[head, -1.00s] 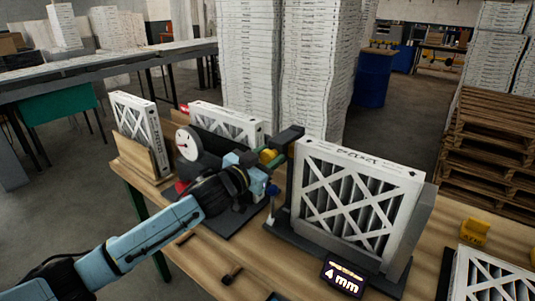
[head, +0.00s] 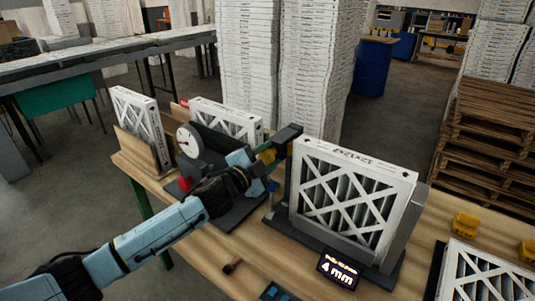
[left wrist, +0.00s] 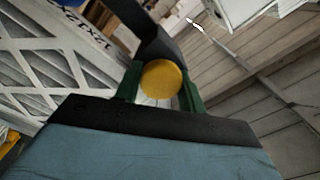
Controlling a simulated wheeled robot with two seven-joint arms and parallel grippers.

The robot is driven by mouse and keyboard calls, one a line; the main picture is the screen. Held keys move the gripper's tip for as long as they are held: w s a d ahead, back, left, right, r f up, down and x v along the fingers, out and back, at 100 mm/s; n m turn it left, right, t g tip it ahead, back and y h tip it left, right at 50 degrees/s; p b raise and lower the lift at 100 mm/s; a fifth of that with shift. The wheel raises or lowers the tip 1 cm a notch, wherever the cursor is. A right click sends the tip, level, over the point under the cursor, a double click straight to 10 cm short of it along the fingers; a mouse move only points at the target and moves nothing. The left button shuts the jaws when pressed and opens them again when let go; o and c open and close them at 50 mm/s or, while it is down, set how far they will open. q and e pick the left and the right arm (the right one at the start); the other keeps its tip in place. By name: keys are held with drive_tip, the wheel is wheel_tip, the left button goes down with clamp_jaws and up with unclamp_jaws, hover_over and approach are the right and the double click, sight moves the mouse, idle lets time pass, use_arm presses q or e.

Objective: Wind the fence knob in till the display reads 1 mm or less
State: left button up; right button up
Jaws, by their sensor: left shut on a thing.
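The fence knob is yellow and round; in the left wrist view the knob (left wrist: 162,80) sits between the two green fingers of my left gripper (left wrist: 161,90). In the head view my left gripper (head: 256,160) is at the end of the blue arm, beside the dark fence post (head: 289,135), shut on the knob, which it mostly hides there. The display (head: 340,271) at the front of the fixture reads 4 mm. A white-framed filter (head: 350,195) stands upright in the fixture, right of my gripper. My right gripper is out of view.
A dial gauge (head: 189,141) on a dark stand is left of my gripper. More boxed filters stand behind and left of it. Yellow blocks (head: 465,224) and another filter (head: 487,274) lie at the right of the bench (head: 228,270).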

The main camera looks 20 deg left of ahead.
use_arm(q)
drive_tip(key=shift+m, duration=0.4)
drive_tip(key=o, duration=0.9)
drive_tip(key=shift+o, duration=0.2)
drive_tip(key=b+v, duration=0.1)
drive_tip(key=v, duration=1.2)
drive_tip(key=shift+s, duration=0.2)
